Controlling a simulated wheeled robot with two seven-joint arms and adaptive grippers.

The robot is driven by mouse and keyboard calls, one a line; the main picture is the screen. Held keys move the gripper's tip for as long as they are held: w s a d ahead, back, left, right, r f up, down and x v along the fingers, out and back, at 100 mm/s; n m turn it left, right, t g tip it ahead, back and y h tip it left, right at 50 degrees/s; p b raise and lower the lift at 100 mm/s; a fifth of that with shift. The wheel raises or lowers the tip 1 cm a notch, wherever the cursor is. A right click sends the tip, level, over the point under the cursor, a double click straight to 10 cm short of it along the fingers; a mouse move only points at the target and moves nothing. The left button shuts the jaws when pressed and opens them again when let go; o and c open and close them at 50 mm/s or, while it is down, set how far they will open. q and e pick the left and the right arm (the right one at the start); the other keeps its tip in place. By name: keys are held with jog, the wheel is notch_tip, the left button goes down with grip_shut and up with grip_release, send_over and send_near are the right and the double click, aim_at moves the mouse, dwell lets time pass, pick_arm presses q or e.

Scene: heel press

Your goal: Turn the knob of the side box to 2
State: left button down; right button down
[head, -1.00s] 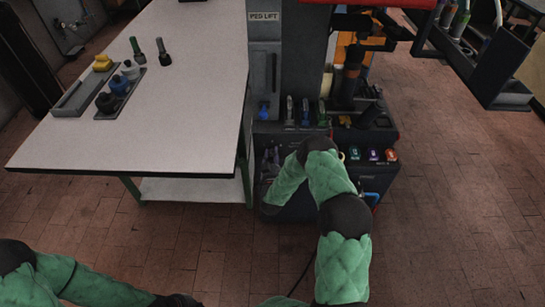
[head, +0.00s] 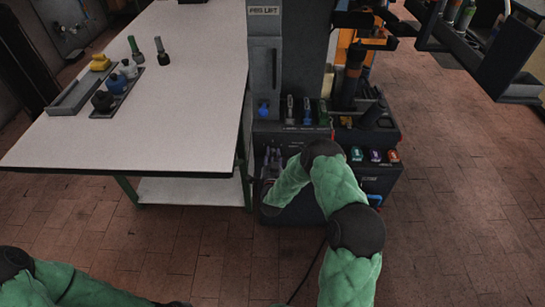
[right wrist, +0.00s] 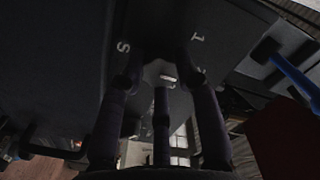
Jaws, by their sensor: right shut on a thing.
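In the right wrist view the dark face of the side box (right wrist: 152,25) carries pale marks, an S at left, a 1 at upper right and a partly covered mark below it that looks like a 2. The knob (right wrist: 157,72) is a grey piece with a small light pointer, which lies toward the right of it. My right gripper (right wrist: 160,82) is shut on the knob, its dark fingers around it. In the head view my right gripper (head: 272,168) is at the machine's left front; the knob is hidden there. My left gripper (head: 174,303) barely shows at the bottom edge.
A blue-handled thing (right wrist: 290,72) shows at right in the wrist view. The brick floor at right is clear.

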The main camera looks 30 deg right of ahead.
jog(key=shift+w+d+r, duration=0.2)
jog(key=shift+r, duration=0.3)
jog(key=c, duration=0.9)
grip_release()
jog(key=shift+s+f, duration=0.1)
jog(key=shift+s, duration=0.05)
jog(key=shift+f, duration=0.1)
jog(key=shift+a, duration=0.1)
jog(key=shift+s+a+f, duration=0.1)
jog(key=shift+s+a, duration=0.05)
jog(key=shift+s, duration=0.1)
jog(key=v, duration=1.1)
jog(key=shift+s+a, duration=0.1)
jog(key=shift+a, duration=0.05)
